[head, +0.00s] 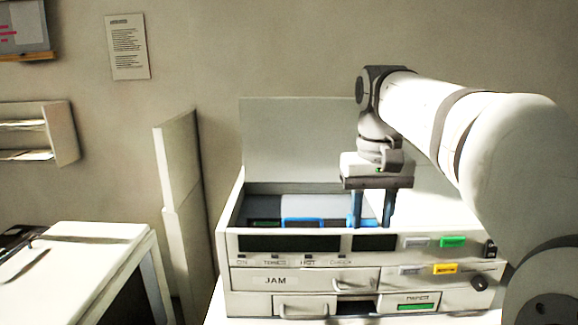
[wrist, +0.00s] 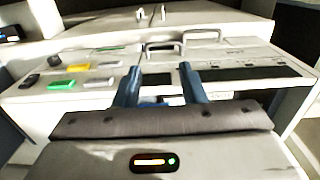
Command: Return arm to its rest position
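My gripper (head: 372,210) points down over the open top of a white machine (head: 305,280). Its two blue fingers are apart, and I see nothing held between them. The fingertips reach down to about the rear of the machine's front panel; whether they touch anything I cannot tell. In the wrist view the open fingers (wrist: 160,86) stand before the machine's front (wrist: 240,62), which appears upside down. My white arm comes in from the right and is stretched out over the machine.
The machine's raised lid (head: 300,140) stands behind the opening. Inside lies a blue-edged part (head: 303,222). The front has drawers, a green button (head: 453,241) and a yellow button (head: 445,269). A tall white panel (head: 180,200) and another table (head: 80,250) stand to the left.

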